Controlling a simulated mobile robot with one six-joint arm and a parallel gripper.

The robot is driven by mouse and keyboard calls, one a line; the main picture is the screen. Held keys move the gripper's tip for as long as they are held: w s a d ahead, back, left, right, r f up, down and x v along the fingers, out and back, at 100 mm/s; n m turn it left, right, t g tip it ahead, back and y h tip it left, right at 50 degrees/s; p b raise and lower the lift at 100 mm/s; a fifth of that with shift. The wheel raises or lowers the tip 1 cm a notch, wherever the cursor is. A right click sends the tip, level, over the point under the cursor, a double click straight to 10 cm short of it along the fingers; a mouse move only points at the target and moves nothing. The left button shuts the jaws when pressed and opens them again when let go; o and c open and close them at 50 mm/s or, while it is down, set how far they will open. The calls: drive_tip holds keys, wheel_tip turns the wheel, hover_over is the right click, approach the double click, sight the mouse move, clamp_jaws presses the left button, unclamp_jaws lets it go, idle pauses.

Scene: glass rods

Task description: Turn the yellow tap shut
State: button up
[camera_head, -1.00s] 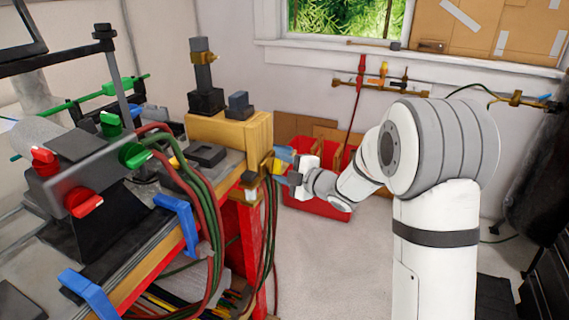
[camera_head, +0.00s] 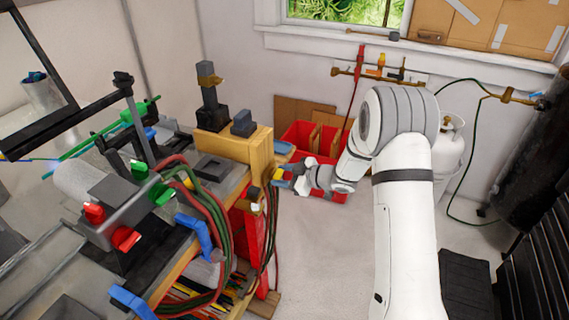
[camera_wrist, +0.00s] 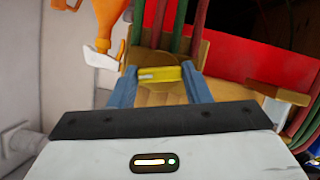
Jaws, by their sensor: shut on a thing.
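The yellow tap (camera_wrist: 158,74) lies crosswise between my two blue fingers in the wrist view, in front of a round brass-brown body. My gripper (camera_wrist: 160,80) is shut on it, one finger at each end. In the head view the yellow tap (camera_head: 277,174) is a small patch at the right end of the workbench, beside the wooden block. My gripper (camera_head: 283,165) reaches it from the right. My fingers hide part of the tap, and its exact angle is hard to tell in the head view.
Red and green hoses (camera_head: 206,200) hang close to the tap. A red bin (camera_head: 297,135) stands on the floor behind my gripper. A bench device has red (camera_head: 125,238) and green handles. A wall rail holds an orange handle (camera_head: 381,62). The floor in front is clear.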

drive_tip(key=m+g+p, duration=0.1)
drive_tip(key=p, duration=0.2)
drive_tip(key=shift+a+r+m, duration=0.1)
drive_tip(key=shift+m, duration=0.2)
drive_tip(key=shift+m+g+y+p, duration=0.3)
drive_tip(key=shift+p, duration=0.15)
drive_tip(key=shift+f, duration=0.25)
drive_tip(key=o, duration=0.9)
drive_tip(key=shift+r, duration=0.1)
